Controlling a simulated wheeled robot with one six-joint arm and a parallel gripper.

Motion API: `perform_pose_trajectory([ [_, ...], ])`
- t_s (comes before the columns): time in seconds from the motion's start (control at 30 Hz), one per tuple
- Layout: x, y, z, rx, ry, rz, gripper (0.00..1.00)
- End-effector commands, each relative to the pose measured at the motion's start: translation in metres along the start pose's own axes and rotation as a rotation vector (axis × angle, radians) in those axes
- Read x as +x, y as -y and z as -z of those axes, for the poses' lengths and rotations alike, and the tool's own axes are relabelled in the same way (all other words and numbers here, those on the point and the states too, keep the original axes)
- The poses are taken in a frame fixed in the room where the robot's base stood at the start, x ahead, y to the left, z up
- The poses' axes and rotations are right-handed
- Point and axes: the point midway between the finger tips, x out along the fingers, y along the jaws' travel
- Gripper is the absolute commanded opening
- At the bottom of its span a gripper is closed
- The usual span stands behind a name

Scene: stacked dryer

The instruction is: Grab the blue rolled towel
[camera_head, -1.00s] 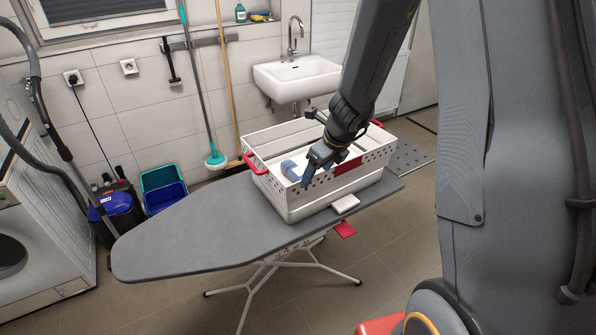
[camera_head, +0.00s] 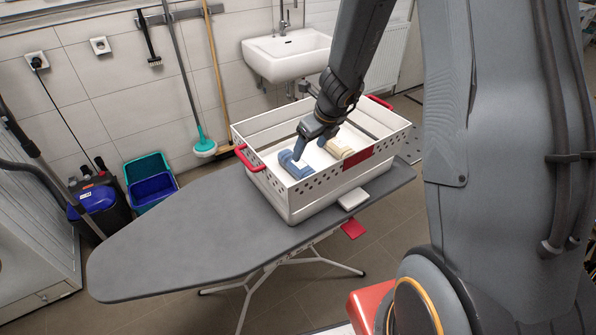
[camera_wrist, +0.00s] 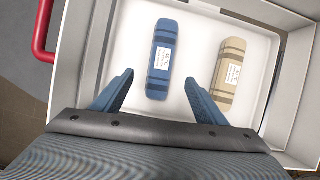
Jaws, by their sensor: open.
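The blue rolled towel (camera_head: 296,165) lies in the white basket (camera_head: 295,210) on the ironing board. In the wrist view the towel (camera_wrist: 163,58) lies lengthwise with a white label, ahead of and between the lines of my fingers. My gripper (camera_head: 314,150) reaches down into the basket from above. In the wrist view its two blue fingers (camera_wrist: 162,97) are spread wide with nothing between their tips. A beige rolled towel (camera_wrist: 230,72) lies to the right of the blue one, with a gap between them.
The basket has tall perforated walls and red handles (camera_head: 249,160). The grey ironing board (camera_head: 170,240) is clear to the left. A sink (camera_head: 287,55) is on the wall behind. A small white block (camera_head: 352,199) sits beside the basket.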

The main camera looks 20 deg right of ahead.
Motion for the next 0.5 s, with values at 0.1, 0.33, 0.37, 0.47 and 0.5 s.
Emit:
perform_pose_trajectory([
  [0.1,0.019,0.002,0.003,0.000,0.000,0.000,0.66],
  [0.33,0.043,0.004,0.006,0.000,0.000,0.000,0.66],
  [0.37,0.045,0.004,0.007,0.000,0.000,0.000,0.66],
  [0.47,0.051,0.004,0.007,0.001,0.000,0.000,0.66],
  [0.5,0.055,0.005,0.007,0.003,-0.001,0.000,0.66],
])
